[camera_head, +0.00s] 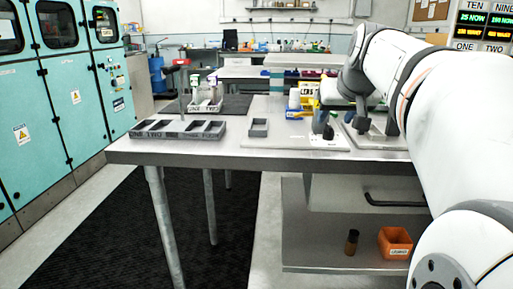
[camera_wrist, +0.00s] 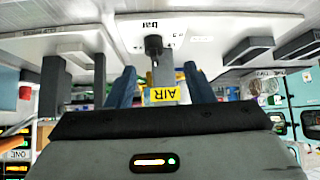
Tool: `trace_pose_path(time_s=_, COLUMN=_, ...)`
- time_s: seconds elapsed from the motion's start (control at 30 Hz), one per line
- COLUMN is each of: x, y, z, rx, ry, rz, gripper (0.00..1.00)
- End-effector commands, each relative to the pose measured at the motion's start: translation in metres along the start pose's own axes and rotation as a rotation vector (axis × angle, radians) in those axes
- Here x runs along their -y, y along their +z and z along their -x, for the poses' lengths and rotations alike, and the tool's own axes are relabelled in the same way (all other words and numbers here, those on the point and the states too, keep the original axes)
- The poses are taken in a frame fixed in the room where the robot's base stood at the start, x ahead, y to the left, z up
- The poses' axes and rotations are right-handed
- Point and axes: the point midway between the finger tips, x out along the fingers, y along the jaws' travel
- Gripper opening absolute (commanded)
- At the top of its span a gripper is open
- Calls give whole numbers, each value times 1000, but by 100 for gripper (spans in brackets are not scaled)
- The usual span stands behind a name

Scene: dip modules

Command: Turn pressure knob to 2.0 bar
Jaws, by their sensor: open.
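The pressure knob (camera_wrist: 153,46) is a small dark knob on a white panel (camera_wrist: 205,28) with a "bar" label. In the wrist view, which looks upside down, it is at the upper middle. My gripper (camera_wrist: 160,82) shows two blue fingers, open and empty, one on each side of the knob's line. A gap seems to lie between the fingertips and the knob; contact cannot be confirmed. In the head view my gripper (camera_head: 322,120) is low over the white board on the bench. The dial reading is too small to read.
An orange bin (camera_head: 395,243) sits on the shelf below. Teal cabinets (camera_head: 75,95) stand at left.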

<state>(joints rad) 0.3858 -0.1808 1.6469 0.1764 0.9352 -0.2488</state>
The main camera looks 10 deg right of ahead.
Motion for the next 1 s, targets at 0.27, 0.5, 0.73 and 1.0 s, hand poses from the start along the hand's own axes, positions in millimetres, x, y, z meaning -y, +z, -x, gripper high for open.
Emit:
trace_pose_path(time_s=0.27, x=-9, y=-3, z=-19, rx=-26, ry=9, rz=-2, gripper=48)
trace_pose_path(time_s=0.5, x=-9, y=-4, z=-58, rx=-25, ry=8, rz=-3, gripper=48)
trace_pose_path(time_s=0.73, x=-8, y=-6, z=-80, rx=-26, ry=9, rz=-2, gripper=48)
trace_pose_path(time_s=1.0, x=-8, y=-7, z=-83, rx=-27, ry=9, rz=-1, gripper=48)
